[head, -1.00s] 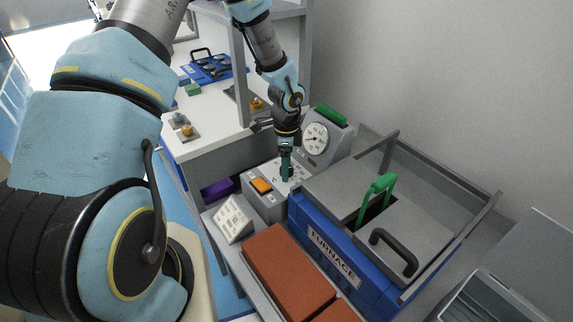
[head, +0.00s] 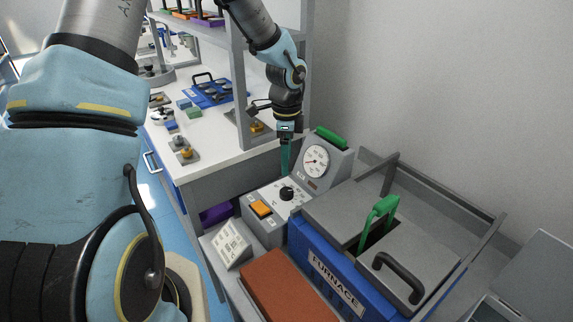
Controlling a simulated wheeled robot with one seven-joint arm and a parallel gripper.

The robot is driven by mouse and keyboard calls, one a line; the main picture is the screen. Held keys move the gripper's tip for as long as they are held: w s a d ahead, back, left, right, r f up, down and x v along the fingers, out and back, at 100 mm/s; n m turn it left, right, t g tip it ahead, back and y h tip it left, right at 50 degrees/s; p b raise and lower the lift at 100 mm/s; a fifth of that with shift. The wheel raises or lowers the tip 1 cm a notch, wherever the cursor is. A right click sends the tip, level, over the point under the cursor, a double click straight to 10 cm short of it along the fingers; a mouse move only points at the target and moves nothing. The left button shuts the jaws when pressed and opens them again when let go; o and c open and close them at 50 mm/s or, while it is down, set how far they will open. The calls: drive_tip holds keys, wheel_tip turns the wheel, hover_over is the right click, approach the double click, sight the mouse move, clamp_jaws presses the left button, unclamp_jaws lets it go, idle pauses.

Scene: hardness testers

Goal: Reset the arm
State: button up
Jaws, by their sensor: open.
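My gripper (head: 285,158) hangs pointing down above the grey control box (head: 271,217), just over its black knob (head: 287,193). Its teal fingers look narrow from this side and hold nothing that I can see. The fingertips appear apart from the knob. My arm rises from the gripper up past the top of the view and comes back down large on the left.
The blue furnace (head: 337,288) with a green handle (head: 378,222) and a black handle (head: 397,277) stands to the right. A dial gauge (head: 315,161) is close behind the gripper. A shelf post (head: 240,85) and white bench (head: 210,137) lie to the left. A red-brown block (head: 287,284) is in front.

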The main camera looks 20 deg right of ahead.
idle(0.3)
drive_tip(key=s+a+r+n, duration=0.2)
drive_tip(key=a+r+n, duration=0.1)
drive_tip(key=a+n, duration=0.4)
drive_tip(key=s+a+r+n+t, duration=0.1)
drive_tip(key=s+a+r+n, duration=0.1)
drive_tip(key=a+n, duration=0.5)
drive_tip(key=s+a+r+n, duration=0.2)
drive_tip(key=a+r+n, duration=0.3)
drive_tip(key=a, duration=0.9)
drive_tip(key=n, duration=0.3)
drive_tip(key=shift+s+a+t, duration=0.15)
drive_tip(key=shift+s+t, duration=0.15)
drive_tip(key=shift+s, duration=0.05)
drive_tip(key=shift+r, duration=0.1)
